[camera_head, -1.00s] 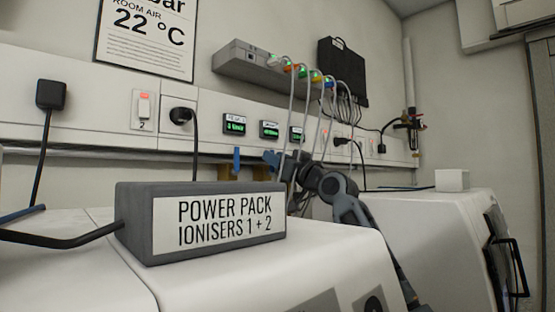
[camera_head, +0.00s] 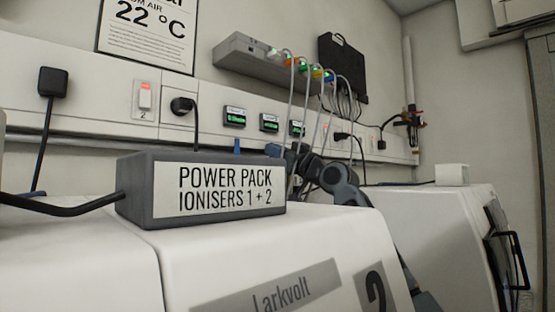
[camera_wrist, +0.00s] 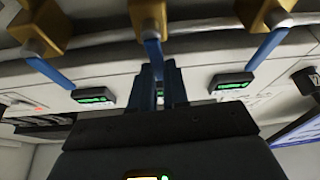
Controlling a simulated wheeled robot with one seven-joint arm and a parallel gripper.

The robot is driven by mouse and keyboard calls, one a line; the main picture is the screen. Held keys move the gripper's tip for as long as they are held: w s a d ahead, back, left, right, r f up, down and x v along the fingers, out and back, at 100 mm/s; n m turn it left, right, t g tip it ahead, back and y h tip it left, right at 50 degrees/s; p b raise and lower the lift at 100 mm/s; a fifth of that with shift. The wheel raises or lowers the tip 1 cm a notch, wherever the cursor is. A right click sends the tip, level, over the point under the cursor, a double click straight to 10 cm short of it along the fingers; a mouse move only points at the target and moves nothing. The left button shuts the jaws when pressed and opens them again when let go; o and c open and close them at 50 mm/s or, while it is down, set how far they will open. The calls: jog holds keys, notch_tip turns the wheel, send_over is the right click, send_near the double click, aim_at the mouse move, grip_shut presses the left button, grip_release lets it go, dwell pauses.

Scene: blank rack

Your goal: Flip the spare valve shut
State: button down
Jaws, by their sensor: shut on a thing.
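In the wrist view, three brass valves with blue levers hang from a pale pipe: a left lever (camera_wrist: 48,69), a middle lever (camera_wrist: 153,50) and a right lever (camera_wrist: 268,46). My gripper (camera_wrist: 159,72) is shut on the middle lever, whose far end lies between the blue-grey fingers. I cannot read which valve is marked spare. In the head view, one blue lever (camera_head: 237,146) shows above the power pack. My gripper (camera_head: 274,150) is there too, mostly hidden behind the power pack's right end, so its hold does not show.
The grey power pack (camera_head: 140,195) stands on a white cabinet (camera_head: 240,245) in front of the valves and hides them. Small green displays (camera_head: 234,117) sit on the wall panel. Thin cables (camera_head: 291,120) hang close to my arm. A second white machine (camera_head: 430,215) stands right.

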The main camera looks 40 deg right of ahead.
jog(key=n+y+b, duration=0.1)
jog(key=b, duration=0.1)
jog(key=n+b, duration=0.2)
jog(key=a+f+n+y+b, duration=0.1)
jog(key=n+b, duration=0.1)
jog(key=shift+g+y, duration=0.3)
jog(key=shift+a+f+n+g+y+b, duration=0.45)
jog(key=shift+n+g, duration=0.45)
jog(key=shift+n, duration=1.75)
jog(key=shift+a+f+n+g+y+b, duration=0.2)
jog(key=shift+a+f+n+g+y, duration=0.5)
jog(key=shift+n, duration=2)
jog(key=shift+a+f+n+g+y+b, duration=0.1)
jog(key=shift+f+n+g+y+b, duration=0.25)
jog(key=shift+n+g, duration=1.55)
jog(key=shift+n+t, duration=0.7)
jog(key=shift+n, duration=0.15)
jog(key=c, duration=1.1)
grip_release()
jog(key=shift+b+v, duration=0.5)
jog(key=shift+v, duration=3.45)
jog(key=shift+d, duration=0.1)
